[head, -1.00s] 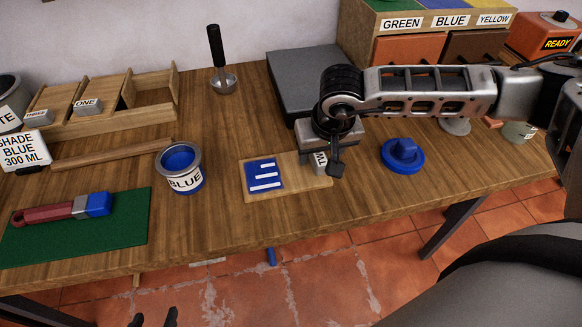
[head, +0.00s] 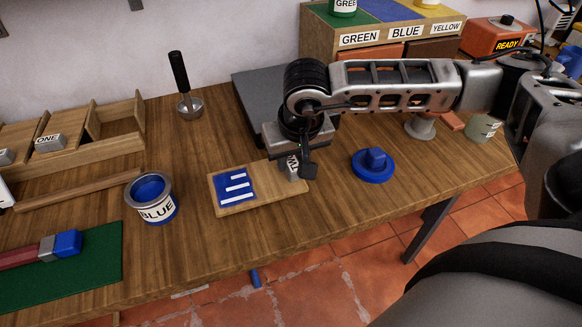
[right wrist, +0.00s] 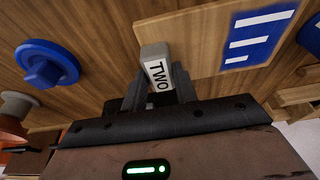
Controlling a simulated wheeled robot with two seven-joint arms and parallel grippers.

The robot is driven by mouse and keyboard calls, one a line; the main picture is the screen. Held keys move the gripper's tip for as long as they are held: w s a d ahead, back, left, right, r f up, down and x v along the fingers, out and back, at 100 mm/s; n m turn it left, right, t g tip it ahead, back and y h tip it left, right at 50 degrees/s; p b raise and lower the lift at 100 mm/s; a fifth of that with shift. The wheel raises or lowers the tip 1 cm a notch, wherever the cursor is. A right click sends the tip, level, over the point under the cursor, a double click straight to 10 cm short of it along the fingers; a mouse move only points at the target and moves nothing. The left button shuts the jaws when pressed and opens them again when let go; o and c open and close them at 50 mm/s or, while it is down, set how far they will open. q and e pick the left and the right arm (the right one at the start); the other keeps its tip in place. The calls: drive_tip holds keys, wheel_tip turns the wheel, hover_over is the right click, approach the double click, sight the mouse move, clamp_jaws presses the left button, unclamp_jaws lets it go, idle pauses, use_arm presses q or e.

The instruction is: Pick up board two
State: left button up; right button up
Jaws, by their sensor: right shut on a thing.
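Board two is a flat wooden board (head: 262,196) with a blue painted patch and white stripes (head: 236,187). It lies on the wooden table near its front edge. A grey block labelled TWO (head: 291,170) stands on the board's right end; its label reads clearly in the right wrist view (right wrist: 157,72). My right gripper (head: 298,172) points down over that end. Its fingers (right wrist: 158,85) are shut on the TWO block, one on each side. I see no clear gap between board and table. My left gripper is out of view.
A blue lid (head: 374,166) lies close right of the board. An open BLUE paint tin (head: 156,209) stands to its left. A brush lies on a green mat (head: 95,285). A wooden rack (head: 110,150) holds block ONE (head: 50,143). A grey slab (head: 258,95) lies behind.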

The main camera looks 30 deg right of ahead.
sight(267, 193)
use_arm(q)
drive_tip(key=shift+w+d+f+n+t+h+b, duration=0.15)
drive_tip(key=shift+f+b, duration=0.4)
drive_tip(key=shift+b, duration=0.9)
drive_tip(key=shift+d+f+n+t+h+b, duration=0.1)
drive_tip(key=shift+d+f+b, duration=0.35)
drive_tip(key=shift+b, duration=0.95)
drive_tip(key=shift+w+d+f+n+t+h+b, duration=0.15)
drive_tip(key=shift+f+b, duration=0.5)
drive_tip(key=shift+b, duration=0.8)
use_arm(e)
drive_tip(key=s+a+r, duration=0.7)
drive_tip(key=s+r, duration=0.2)
drive_tip(key=s, duration=0.2)
drive_tip(key=shift+s+a+r, duration=0.2)
drive_tip(key=shift+a, duration=0.15)
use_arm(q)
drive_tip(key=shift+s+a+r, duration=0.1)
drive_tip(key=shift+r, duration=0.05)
use_arm(e)
drive_tip(key=shift+w+a, duration=0.1)
